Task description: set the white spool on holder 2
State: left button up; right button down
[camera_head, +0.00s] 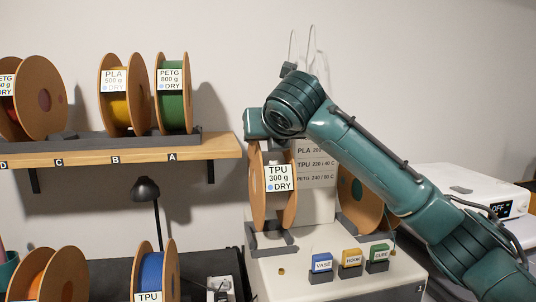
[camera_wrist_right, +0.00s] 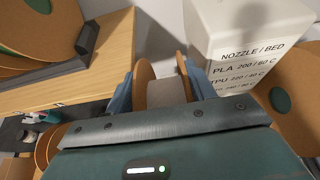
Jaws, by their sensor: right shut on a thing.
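The white spool (camera_head: 258,200), with brown flanges and a "TPU 300 g DRY" label, stands upright at the grey holder (camera_head: 271,244) on the white cabinet top. My right gripper (camera_head: 270,148) is above it, shut on its upper part. In the right wrist view, the fingers of my right gripper (camera_wrist_right: 163,80) are on either side of the spool (camera_wrist_right: 165,93), whose pale winding shows between the flanges. Whether the spool rests fully in the holder, I cannot tell. No holder number is readable. My left gripper is not in view.
A second spool (camera_head: 346,195) with a green centre stands right of it, partly behind my arm. Small VASE (camera_head: 321,263), HOOK (camera_head: 351,258) and CUBE (camera_head: 378,254) blocks stand in front. A wooden shelf (camera_head: 215,147) with several spools is left; a black lamp (camera_head: 146,190) stands below.

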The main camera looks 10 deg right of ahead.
aim_at(268, 156)
notch_tip(268, 156, down, 3)
dwell(0.3)
jog(key=shift+f, duration=0.1)
jog(key=shift+f, duration=0.1)
jog(key=c, duration=0.8)
grip_release()
jog(key=shift+f, duration=0.15)
